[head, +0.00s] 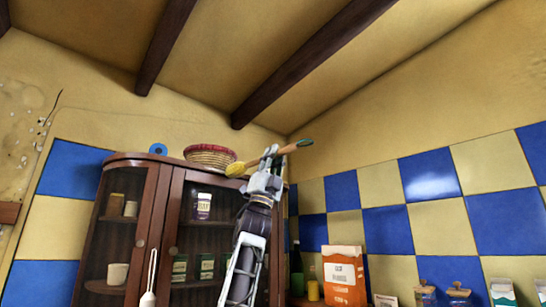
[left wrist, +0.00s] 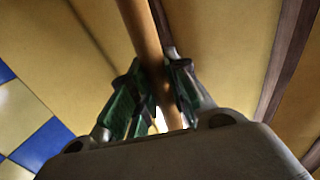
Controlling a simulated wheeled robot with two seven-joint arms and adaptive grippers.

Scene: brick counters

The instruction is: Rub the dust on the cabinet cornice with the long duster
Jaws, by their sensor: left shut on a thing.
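The long duster (head: 236,169) has a yellow head, a wooden handle and a green end. My left gripper (head: 270,156) is shut around its handle, in front of the cabinet's upper right. In the left wrist view the handle (left wrist: 140,35) passes between the green finger pads. The duster slants, its yellow head at the left and lower than the green end. The cabinet cornice (head: 135,157) is the dark wooden top edge; the yellow head appears just above it, and I cannot tell whether they touch. No dust can be made out. My right gripper is in neither view.
A woven basket (head: 210,156) with a red rim and a blue round object (head: 158,149) stand on the cabinet top. The cabinet's glass doors (head: 205,240) are shut. An orange packet (head: 344,275) and bottles stand at the lower right. Dark beams cross the ceiling.

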